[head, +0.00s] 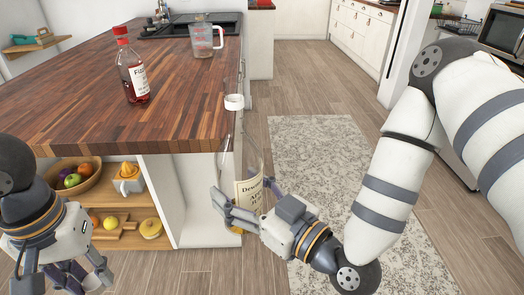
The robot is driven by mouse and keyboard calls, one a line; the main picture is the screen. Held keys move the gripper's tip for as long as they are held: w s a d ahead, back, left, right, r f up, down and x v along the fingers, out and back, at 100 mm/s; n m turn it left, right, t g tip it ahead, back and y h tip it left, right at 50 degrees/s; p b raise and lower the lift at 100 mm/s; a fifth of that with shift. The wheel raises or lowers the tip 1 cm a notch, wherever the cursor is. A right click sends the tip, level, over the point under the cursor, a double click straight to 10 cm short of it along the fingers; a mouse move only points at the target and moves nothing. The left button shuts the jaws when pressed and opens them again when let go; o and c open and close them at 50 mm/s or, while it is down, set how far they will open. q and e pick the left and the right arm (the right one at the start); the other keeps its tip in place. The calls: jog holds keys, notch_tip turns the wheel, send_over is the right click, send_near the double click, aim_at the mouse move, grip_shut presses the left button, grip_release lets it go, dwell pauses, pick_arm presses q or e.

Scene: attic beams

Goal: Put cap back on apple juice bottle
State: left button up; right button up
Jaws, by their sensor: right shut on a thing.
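The apple juice bottle (249,192) is clear, with a cream label partly reading "AP". It is held tilted in front of the counter's right edge, its upper part leaning up and left. My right gripper (238,208) is shut on its lower body, and its fingers hide part of it. A white cap (233,102) shows at the counter's right edge, in line with the bottle's upper end. I cannot tell whether it lies on the counter or touches the bottle's neck. My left gripper (62,278) is open and empty at the lower left, away from both.
The wooden counter (190,105) carries a red-capped bottle (132,68), a measuring jug (205,38) and a dark sink (165,28). Shelves below hold a fruit bowl (75,180) and a juicer (129,180). A rug (310,150) lies on clear floor to the right.

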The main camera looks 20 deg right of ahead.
jog(key=a+f+y, duration=0.1)
jog(key=s+a+f+n+g+y, duration=0.1)
jog(key=s+a+f+n+g, duration=0.1)
jog(key=shift+a+y, duration=0.3)
jog(key=shift+y, duration=0.1)
pick_arm(q)
jog(key=shift+r, duration=0.1)
pick_arm(e)
jog(key=shift+f, duration=0.1)
pick_arm(q)
jog(key=w+d+r+n, duration=0.1)
jog(key=w+d+r, duration=0.3)
jog(key=w+r, duration=0.3)
jog(key=w+d+r+n, duration=0.1)
jog(key=w+d+r, duration=0.4)
jog(key=r, duration=0.4)
jog(key=s+d+r, duration=0.3)
jog(key=d+r, duration=0.3)
jog(key=r, duration=0.1)
jog(key=s+d+r+n, duration=0.1)
jog(key=s+d+r, duration=0.2)
jog(key=d+r, duration=0.3)
jog(key=shift+s+d+r, duration=0.3)
jog(key=shift+d+r, duration=0.1)
jog(key=shift+d, duration=0.3)
pick_arm(e)
jog(key=shift+w, duration=0.1)
pick_arm(q)
jog(key=shift+f, duration=0.1)
jog(key=shift+f, duration=1.95)
